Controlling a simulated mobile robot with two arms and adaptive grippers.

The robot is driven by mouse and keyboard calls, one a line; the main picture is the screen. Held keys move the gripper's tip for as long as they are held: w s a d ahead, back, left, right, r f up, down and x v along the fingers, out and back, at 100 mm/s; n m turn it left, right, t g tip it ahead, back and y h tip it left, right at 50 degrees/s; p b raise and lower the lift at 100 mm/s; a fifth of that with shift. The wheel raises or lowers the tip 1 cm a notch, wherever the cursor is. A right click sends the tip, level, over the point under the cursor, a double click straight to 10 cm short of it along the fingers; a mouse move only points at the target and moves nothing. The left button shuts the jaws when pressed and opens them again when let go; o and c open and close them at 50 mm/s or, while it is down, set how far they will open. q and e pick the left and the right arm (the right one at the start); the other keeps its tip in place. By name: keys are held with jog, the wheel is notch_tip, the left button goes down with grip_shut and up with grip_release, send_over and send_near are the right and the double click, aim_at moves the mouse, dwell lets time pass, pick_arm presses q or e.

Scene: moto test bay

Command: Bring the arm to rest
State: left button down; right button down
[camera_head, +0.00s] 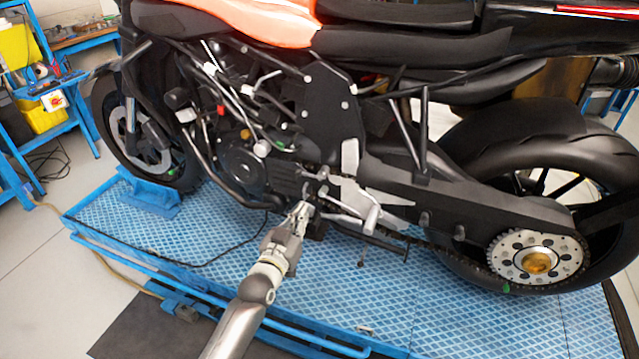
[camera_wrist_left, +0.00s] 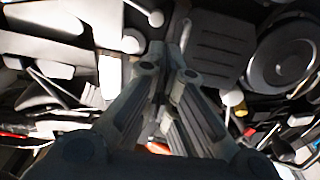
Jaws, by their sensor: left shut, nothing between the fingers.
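My left gripper (camera_head: 304,207) reaches in from the bottom of the head view, with its fingertips close to the lower side of the motorcycle (camera_head: 385,185), near the footpeg area. It is shut and empty. In the left wrist view the gripper (camera_wrist_left: 171,50) shows its two fingers together, pointing at engine parts; I cannot tell whether the tips touch anything. A round engine cover (camera_wrist_left: 285,55) is at the right of that view. My right gripper is in neither view.
The motorcycle stands on a blue patterned platform (camera_head: 400,310) with a raised blue rail along its near edge. A wheel chock (camera_head: 150,193) holds the front wheel. A dark cable (camera_head: 215,262) lies on the platform. A blue workbench (camera_head: 75,78) stands at the left. Grey floor (camera_head: 45,285) is clear at lower left.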

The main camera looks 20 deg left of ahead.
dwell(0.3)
pick_arm(q)
jog(key=s+d+f+g, duration=0.1)
jog(key=s+f+g, duration=0.2)
jog(key=s+f, duration=0.55)
jog(key=s+f+g, duration=0.2)
jog(key=s+f, duration=0.1)
jog(key=f, duration=1)
jog(key=s+d+f+g, duration=0.1)
jog(key=s+f+g, duration=0.3)
jog(key=f, duration=0.7)
jog(key=s+f+g, duration=0.2)
jog(key=s+f, duration=0.4)
jog(key=s, duration=0.7)
jog(key=s+f+m+g, duration=0.1)
jog(key=s+f+g, duration=0.2)
jog(key=s, duration=1)
jog(key=s+a+f+m+g, duration=0.1)
jog(key=s+f+g, duration=0.2)
jog(key=s+f, duration=0.6)
jog(key=s, duration=0.3)
jog(key=shift+s+f+y, duration=0.3)
jog(key=shift+s+f, duration=0.1)
